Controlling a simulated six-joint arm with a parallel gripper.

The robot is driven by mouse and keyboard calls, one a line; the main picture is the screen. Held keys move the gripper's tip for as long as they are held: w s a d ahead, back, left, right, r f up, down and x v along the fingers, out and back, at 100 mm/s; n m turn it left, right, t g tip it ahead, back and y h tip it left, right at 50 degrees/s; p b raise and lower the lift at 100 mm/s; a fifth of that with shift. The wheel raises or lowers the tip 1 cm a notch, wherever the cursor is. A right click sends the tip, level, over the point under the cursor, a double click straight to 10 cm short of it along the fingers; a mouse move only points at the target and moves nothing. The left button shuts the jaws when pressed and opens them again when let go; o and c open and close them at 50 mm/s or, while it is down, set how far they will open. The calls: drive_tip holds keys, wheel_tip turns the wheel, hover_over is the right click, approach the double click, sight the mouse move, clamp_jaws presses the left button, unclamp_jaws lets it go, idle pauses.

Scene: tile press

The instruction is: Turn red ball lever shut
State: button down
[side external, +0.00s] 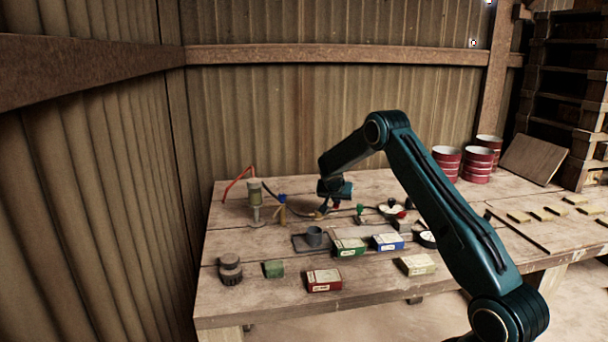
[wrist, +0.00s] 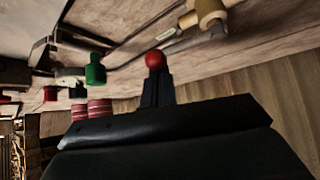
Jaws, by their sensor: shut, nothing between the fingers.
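The red ball (wrist: 155,60) of the lever is in the wrist view, right at the tips of my gripper (wrist: 157,76). The black fingers are together with nothing between them. The ball appears at or just beyond the tips; I cannot tell whether they touch. The lever's arm and its angle are mostly hidden. In the side view the red ball (side external: 337,205) shows small below my gripper (side external: 333,203), low over the back middle of the table.
A green-knobbed part (wrist: 95,70) stands left of the ball in the wrist view, and a tan fitting (wrist: 206,12) is at upper right. In the side view, several boxes, including a blue one (side external: 387,242), lie in front. Red-and-white cans (side external: 478,165) stand at right.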

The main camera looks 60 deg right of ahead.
drive_tip(key=shift+a, duration=0.1)
drive_tip(key=a+m+g, duration=0.1)
drive_tip(key=m+g, duration=0.1)
drive_tip(key=m, duration=0.1)
drive_tip(key=shift+s+a+m+g, duration=0.3)
drive_tip(key=shift+s+a, duration=0.05)
drive_tip(key=shift+s, duration=0.05)
drive_tip(key=shift+s+a+m+g, duration=0.15)
drive_tip(key=shift+a+m+g, duration=0.35)
drive_tip(key=shift+m, duration=0.25)
drive_tip(key=shift+s+a+m+g, duration=0.1)
drive_tip(key=shift+a+m+g, duration=0.25)
drive_tip(key=shift+m+g, duration=0.35)
drive_tip(key=shift+w+a, duration=0.1)
drive_tip(key=shift+a, duration=1.05)
drive_tip(key=shift+w+a, duration=0.3)
drive_tip(key=shift+a, duration=0.25)
drive_tip(key=shift+w+a, duration=0.25)
drive_tip(key=shift+a, duration=0.25)
drive_tip(key=shift+w+a, duration=0.1)
